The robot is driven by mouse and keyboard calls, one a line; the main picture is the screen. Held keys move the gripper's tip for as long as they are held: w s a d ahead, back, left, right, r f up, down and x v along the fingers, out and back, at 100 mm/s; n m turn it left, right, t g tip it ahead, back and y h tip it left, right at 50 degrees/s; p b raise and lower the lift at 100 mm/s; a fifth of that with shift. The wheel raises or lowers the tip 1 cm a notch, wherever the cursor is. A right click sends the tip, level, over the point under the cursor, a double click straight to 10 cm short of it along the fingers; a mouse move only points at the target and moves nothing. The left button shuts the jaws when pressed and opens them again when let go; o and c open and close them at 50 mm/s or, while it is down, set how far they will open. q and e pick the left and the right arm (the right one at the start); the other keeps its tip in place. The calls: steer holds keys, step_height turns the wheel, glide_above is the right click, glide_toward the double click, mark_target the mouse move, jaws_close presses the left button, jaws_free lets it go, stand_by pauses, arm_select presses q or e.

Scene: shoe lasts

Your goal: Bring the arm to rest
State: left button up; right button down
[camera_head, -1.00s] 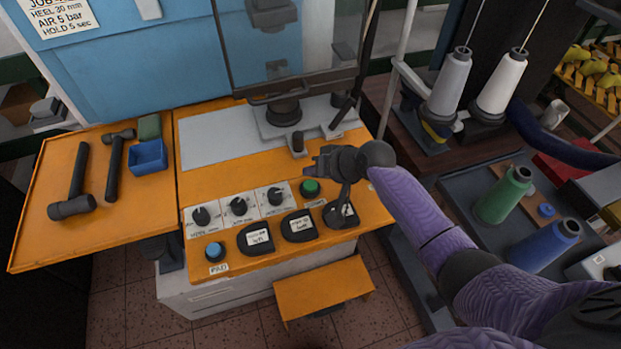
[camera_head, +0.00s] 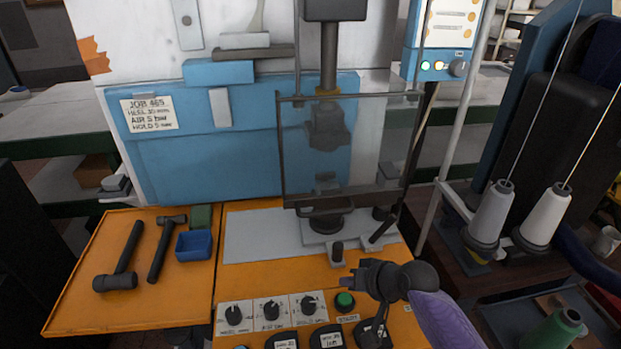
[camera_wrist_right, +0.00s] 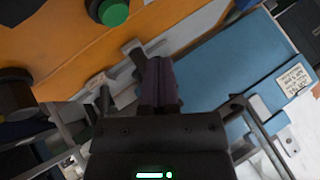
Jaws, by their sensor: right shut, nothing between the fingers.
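My right arm (camera_head: 440,318) comes in from the lower right with a purple sleeve-like link. Its gripper (camera_head: 350,282) is above the orange console, just behind the green button (camera_head: 345,302) in the picture. The fingers are shut with nothing between them. In the right wrist view the dark shut fingers (camera_wrist_right: 161,82) point over the machine, and the green button (camera_wrist_right: 113,12) is at the top. My left gripper is not in view.
The press (camera_head: 328,60) with its clear guard stands behind my gripper. Thread cones (camera_head: 490,212) on a stand are at the right. Two hammers (camera_head: 120,262) and a blue bin (camera_head: 194,245) lie on the left orange shelf (camera_head: 90,300). Dials (camera_head: 271,310) line the console front.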

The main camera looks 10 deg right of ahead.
steer(key=s+a+f+n+g+h, duration=0.1)
steer(key=s+a+f+n+g, duration=0.15)
steer(key=s, duration=0.95)
steer(key=s+d+r+g+h, duration=0.1)
steer(key=s+d+r+h, duration=0.1)
steer(key=s, duration=0.5)
steer(key=s+d+r+h, duration=0.1)
steer(key=s+d+h, duration=0.1)
steer(key=s, duration=0.5)
step_height(320, 180, down, 21)
steer(key=s+g+b, duration=0.2)
steer(key=s+b, duration=0.1)
steer(key=s+d+f+n+b, duration=0.1)
steer(key=s+d+f+b, duration=0.1)
steer(key=s+f, duration=1)
steer(key=shift+s+d+f+g+h, duration=0.2)
steer(key=shift+s+d+g+h, duration=0.25)
steer(key=shift+d, duration=0.25)
steer(key=shift+s, duration=0.1)
